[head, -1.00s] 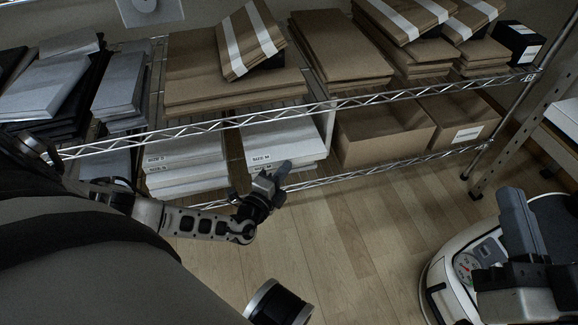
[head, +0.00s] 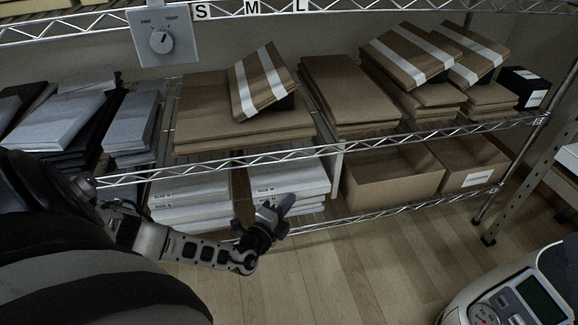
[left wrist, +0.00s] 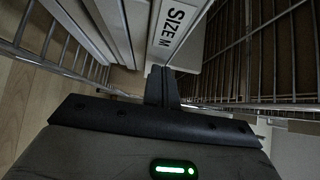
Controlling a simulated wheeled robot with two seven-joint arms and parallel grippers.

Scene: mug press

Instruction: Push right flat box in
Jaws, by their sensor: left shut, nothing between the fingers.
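The right flat box is the white box marked SIZE M (head: 289,184), on top of the right white stack on the lower shelf. Its label also shows in the left wrist view (left wrist: 174,30). My left gripper (head: 281,207) is at the front of this stack, just below and in front of the label. In the left wrist view its fingers (left wrist: 162,85) are shut together, empty, and point at the labelled front; I cannot tell whether they touch it. My right gripper is not in view.
Another white stack (head: 190,192) lies to the left. Open brown cartons (head: 392,181) stand to the right on the lower shelf. The shelf's wire front edge (head: 345,216) runs close to my left gripper. The wooden floor (head: 350,270) in front is clear.

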